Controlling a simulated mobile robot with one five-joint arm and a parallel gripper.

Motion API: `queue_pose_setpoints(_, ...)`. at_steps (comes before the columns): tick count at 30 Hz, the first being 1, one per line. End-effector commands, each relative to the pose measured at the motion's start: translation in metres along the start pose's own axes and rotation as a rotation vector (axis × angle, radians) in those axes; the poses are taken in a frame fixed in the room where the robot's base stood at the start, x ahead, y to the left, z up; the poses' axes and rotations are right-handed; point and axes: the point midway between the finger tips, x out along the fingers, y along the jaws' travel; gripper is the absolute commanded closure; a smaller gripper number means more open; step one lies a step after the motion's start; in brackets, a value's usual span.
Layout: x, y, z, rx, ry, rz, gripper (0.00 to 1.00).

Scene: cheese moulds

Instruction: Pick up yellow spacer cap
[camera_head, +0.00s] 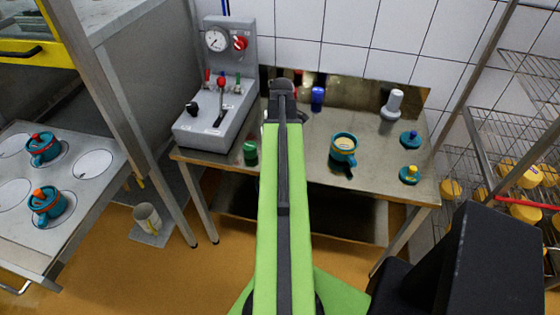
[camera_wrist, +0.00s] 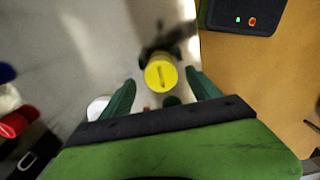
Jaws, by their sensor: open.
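The yellow spacer cap (camera_wrist: 160,73) is a round yellow piece with a slot mark across its top. It stands on a grey metal surface in the wrist view, with a dark shadow beside it. My gripper (camera_wrist: 157,82) is open, its two dark green fingers apart to the left and right of the cap. No contact with the cap shows. In the head view my green arm reaches over the worktable (camera_head: 225,168) and hides the gripper tip area; I cannot make out this cap there.
A green cylinder (camera_head: 250,152), blue cylinder (camera_head: 317,95), teal cup (camera_head: 343,148), teal lids (camera_head: 409,138) and a grey-white stepped piece (camera_head: 393,104) stand on the worktable. A grey control box (camera_head: 218,115) is at its left. The table edge borders orange floor (camera_wrist: 262,90).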

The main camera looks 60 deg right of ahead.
Motion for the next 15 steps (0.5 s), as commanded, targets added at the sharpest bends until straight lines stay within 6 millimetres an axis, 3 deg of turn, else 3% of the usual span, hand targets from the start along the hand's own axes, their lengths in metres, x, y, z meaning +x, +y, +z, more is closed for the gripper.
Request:
queue_pose_setpoints(1, 0.017, -0.001, 0.0, 0.0, 0.0, 0.0, 0.29)
queue_pose_setpoints(6, 0.044, -0.002, -0.001, 0.0, 0.0, 0.0, 0.29)
queue_pose_setpoints(14, 0.042, -0.002, -0.001, 0.0, 0.0, 0.0, 0.29)
queue_pose_setpoints(15, 0.042, -0.002, -0.001, 0.0, 0.0, 0.0, 0.34)
